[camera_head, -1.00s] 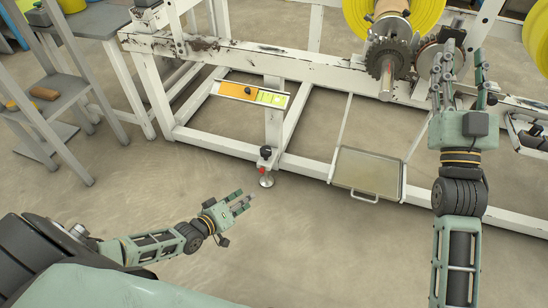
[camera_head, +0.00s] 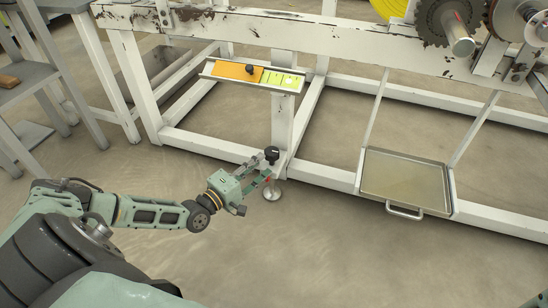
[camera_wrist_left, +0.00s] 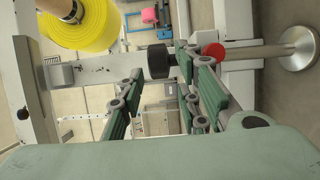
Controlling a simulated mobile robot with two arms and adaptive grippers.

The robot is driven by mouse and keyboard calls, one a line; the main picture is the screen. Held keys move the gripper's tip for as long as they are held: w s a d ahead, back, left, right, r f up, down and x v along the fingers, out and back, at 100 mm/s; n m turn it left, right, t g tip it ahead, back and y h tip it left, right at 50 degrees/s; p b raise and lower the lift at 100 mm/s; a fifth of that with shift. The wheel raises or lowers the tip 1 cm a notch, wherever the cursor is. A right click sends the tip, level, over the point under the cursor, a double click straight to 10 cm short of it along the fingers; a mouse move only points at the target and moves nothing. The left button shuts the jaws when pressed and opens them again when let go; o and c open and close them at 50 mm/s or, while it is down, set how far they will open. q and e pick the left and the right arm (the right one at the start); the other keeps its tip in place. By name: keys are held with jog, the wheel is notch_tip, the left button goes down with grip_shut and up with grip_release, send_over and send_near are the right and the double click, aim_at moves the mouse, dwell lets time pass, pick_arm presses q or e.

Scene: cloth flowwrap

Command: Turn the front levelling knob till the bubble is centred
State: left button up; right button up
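The black front levelling knob (camera_head: 272,154) tops the levelling foot, whose round metal pad (camera_head: 272,194) rests on the floor. My left gripper (camera_head: 264,169) is open, its fingertips close to the knob and partly covering the foot's stem. In the left wrist view the knob (camera_wrist_left: 158,63) shows by the tips of the spread fingers (camera_wrist_left: 160,68); contact cannot be told. A red collar (camera_wrist_left: 213,51) is beside it on the stem. The level, an orange plate (camera_head: 232,71) with a yellow-green vial (camera_head: 284,81), sits on the frame above. The bubble's position is too small to tell. My right gripper is out of view.
The white machine frame (camera_head: 330,174) runs behind the knob. A metal tray (camera_head: 404,180) with a handle hangs to the right. A grey shelf unit (camera_head: 28,85) stands at the left. The floor in front is clear.

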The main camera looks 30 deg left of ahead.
aim_at(267, 159)
pick_arm(q)
jog(key=w+b, duration=0.2)
jog(key=w, duration=0.1)
jog(key=w+d+b, duration=0.1)
jog(key=w, duration=0.1)
jog(key=shift+w+f, duration=0.15)
jog(key=shift+w+b, duration=0.3)
jog(key=shift+w, duration=0.35)
jog(key=shift+r, duration=0.2)
jog(key=shift+c, duration=0.4)
grip_shut()
jog(key=shift+d, duration=0.1)
